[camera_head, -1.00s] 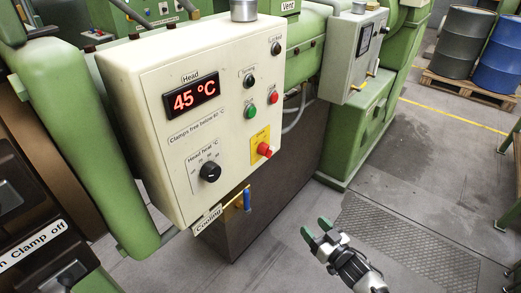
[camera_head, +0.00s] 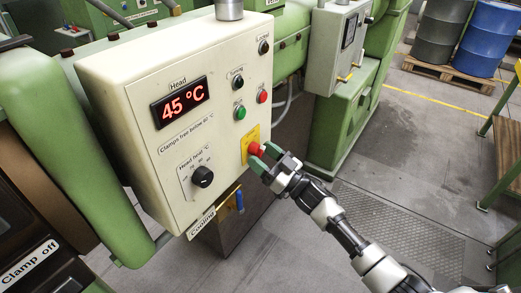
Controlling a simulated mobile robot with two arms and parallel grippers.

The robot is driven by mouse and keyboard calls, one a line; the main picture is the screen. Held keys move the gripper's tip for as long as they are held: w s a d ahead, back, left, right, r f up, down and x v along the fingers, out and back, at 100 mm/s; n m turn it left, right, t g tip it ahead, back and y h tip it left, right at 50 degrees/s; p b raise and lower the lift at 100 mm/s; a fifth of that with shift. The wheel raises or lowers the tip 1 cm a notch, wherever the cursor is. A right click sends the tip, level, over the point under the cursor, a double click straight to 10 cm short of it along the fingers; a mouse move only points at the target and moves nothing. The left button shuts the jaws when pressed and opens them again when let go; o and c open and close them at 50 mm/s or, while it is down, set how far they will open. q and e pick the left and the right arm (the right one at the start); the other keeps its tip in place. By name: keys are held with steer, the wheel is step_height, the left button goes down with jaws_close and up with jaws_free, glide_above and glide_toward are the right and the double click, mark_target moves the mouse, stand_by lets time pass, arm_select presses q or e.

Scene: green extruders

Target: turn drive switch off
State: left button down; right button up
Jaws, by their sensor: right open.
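A cream control box (camera_head: 150,100) carries two small black knobs, one at the upper right corner (camera_head: 263,47) and one left of and below it (camera_head: 237,84). Their small labels are too blurred to read, so I cannot tell which is the drive switch. A red mushroom button (camera_head: 256,149) sits on a yellow plate at the lower right of the panel. My right gripper (camera_head: 265,158) is open, its green fingertips close to the red button and overlapping its lower right side in the picture. I cannot tell whether they touch. My left gripper is out of view.
The panel also has a red 45 °C display (camera_head: 180,103), a green button (camera_head: 240,113), a small red button (camera_head: 262,96) and a black head heat knob (camera_head: 202,177). A blue-handled cooling lever (camera_head: 239,201) is below.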

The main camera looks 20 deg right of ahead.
steer(key=shift+w+a+r, duration=0.2)
steer(key=shift+w+a, duration=0.05)
steer(key=shift+w, duration=0.1)
steer(key=c, duration=0.9)
